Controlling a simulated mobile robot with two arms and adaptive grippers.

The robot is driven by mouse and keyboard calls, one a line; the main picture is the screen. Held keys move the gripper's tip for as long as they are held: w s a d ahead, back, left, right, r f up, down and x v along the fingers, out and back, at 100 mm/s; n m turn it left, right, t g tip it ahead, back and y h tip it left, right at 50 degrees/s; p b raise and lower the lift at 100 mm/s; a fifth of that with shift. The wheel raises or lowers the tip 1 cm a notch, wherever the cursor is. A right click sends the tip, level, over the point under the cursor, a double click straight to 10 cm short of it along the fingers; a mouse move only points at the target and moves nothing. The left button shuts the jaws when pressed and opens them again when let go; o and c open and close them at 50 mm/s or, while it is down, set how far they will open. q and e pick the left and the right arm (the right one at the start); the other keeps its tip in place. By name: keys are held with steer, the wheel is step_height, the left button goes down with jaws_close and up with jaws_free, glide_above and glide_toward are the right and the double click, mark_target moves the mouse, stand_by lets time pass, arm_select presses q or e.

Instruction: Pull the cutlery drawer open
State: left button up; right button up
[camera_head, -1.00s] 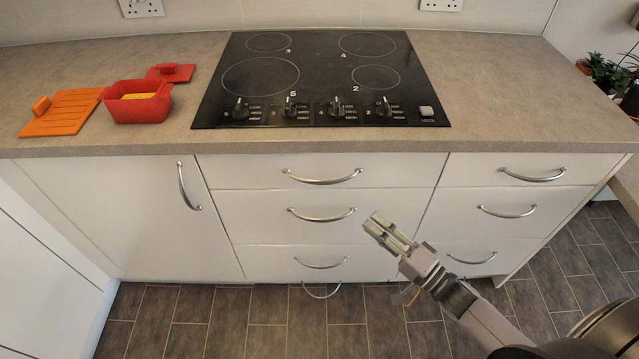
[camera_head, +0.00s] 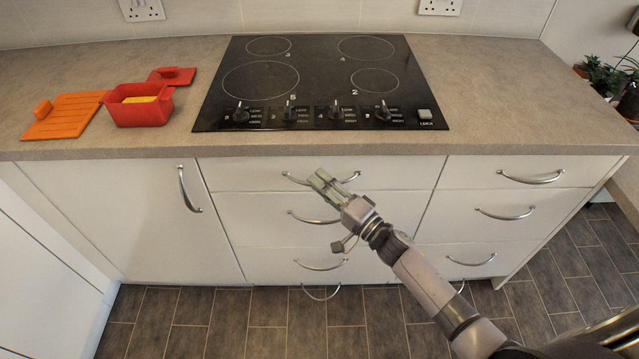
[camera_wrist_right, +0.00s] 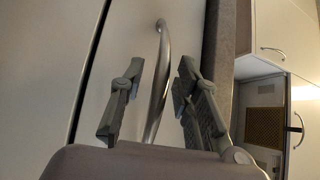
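The middle stack has a white top drawer (camera_head: 240,174), flush with the cabinet front; no label shows which drawer holds cutlery. Its curved metal handle (camera_head: 291,179) is partly hidden by my right gripper (camera_head: 318,179), which is in front of it. In the right wrist view the handle (camera_wrist_right: 162,70) runs between the two spread fingers of the gripper (camera_wrist_right: 160,92), with gaps visible on both sides. The fingers are open and hold nothing. My left gripper is not in view.
Other shut drawers with handles lie below and in the right stack (camera_head: 505,212). A cabinet door (camera_head: 120,215) is at left. The counter edge (camera_head: 120,150) overhangs above. A hob (camera_head: 310,80), a red dish (camera_head: 138,110) and an orange board (camera_head: 62,115) sit on the counter.

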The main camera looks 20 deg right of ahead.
steer(key=shift+w+a+r, duration=0.1)
steer(key=shift+w+a, duration=0.1)
steer(key=shift+w, duration=0.1)
steer(key=shift+c, duration=0.2)
jaws_close()
stand_by(0.6)
